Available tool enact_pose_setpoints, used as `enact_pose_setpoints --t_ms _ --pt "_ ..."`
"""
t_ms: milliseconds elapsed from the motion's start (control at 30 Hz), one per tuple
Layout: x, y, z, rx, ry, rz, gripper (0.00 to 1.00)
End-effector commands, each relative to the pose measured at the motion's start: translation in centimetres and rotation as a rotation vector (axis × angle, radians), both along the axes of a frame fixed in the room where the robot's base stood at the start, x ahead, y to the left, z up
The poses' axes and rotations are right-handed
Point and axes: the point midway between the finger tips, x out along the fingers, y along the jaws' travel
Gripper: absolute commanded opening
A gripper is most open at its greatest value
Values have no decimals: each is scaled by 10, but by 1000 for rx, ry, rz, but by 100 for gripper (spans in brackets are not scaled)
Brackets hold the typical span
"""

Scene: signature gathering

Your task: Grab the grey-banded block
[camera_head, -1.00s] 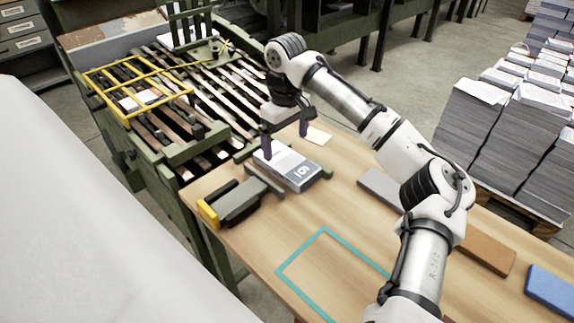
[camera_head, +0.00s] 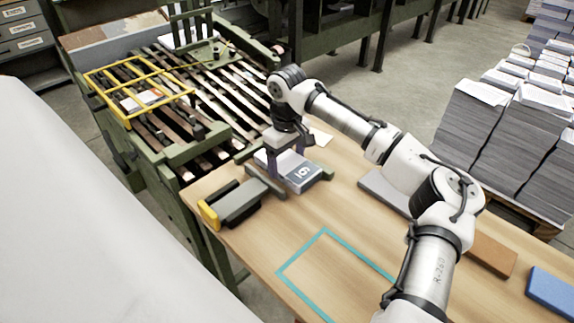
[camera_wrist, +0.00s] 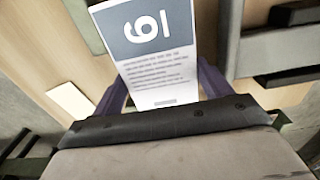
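The grey-banded block (camera_head: 302,175) is a pale stack with printed text and a grey-blue band bearing a large number. It lies on the wooden table between low green rails. In the wrist view, the block (camera_wrist: 160,50) runs up from between my fingers, its band at the top. My gripper (camera_head: 286,158) is down over the block's far part, one finger on each side. In the wrist view my gripper's fingers (camera_wrist: 163,88) lie very close to both sides; whether they press on it I cannot tell. The fingertips are partly hidden.
A grey and yellow tool (camera_head: 235,203) stands left of the block. A teal outlined area (camera_head: 325,270) on the table is empty. A grey slab (camera_head: 385,190), a brown block (camera_head: 490,248) and a blue block (camera_head: 550,290) lie to the right. A slatted rack (camera_head: 165,110) stands behind.

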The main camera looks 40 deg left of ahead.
Motion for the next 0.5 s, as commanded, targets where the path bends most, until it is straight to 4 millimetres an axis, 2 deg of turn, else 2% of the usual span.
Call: enact_pose_setpoints --t_ms 33,200,267,500 --pt "0 0 0 0 0 0 70" --pt "0 0 0 0 0 0 48" --pt "0 0 1 0 0 0 43" --pt "0 0 3 0 0 0 42"
